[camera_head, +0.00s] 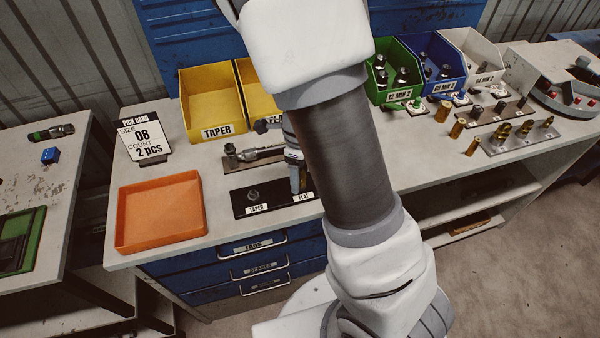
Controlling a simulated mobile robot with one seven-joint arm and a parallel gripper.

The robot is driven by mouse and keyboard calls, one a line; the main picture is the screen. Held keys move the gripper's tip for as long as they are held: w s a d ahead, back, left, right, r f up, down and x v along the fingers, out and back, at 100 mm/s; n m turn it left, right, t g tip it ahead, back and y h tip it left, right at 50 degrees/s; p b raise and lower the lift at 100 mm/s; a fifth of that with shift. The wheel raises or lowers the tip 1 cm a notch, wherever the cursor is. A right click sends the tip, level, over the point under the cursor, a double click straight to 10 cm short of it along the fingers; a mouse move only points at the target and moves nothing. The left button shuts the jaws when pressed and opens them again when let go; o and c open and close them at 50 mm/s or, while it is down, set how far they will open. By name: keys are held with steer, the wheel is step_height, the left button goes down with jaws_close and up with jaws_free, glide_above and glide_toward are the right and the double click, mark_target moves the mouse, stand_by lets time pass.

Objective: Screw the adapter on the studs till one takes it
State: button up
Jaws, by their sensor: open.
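A black plate (277,203) lies on the bench with two positions, marked TAPER and FLAT. A dark stud (253,196) stands upright at the TAPER side. My gripper (297,186) points down at the FLAT side; its jaws are open, though the arm hides part of it. The FLAT stud is hidden behind the fingers, and I cannot tell if anything sits on it.
An orange tray (127,246) is empty at the left, below a pick card (146,135) reading size 08, count 2. A yellow TAPER bin (216,133) stands behind. Green (405,97), blue and white bins and brass fittings (503,131) stand right of my arm.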

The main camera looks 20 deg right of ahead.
step_height(320, 180, up, 17)
steer(key=p, duration=0.5)
steer(key=s+r+n+t, duration=0.5)
steer(key=s+r+n, duration=0.8)
steer(key=n, duration=1.2)
steer(key=shift+s+r+t, duration=0.3)
steer(key=shift+s+r, duration=0.05)
steer(key=shift+s, duration=0.1)
steer(key=f+b, duration=0.2)
steer(key=s+f+b, duration=0.1)
steer(key=f+b, duration=0.1)
steer(key=shift+s, duration=0.15)
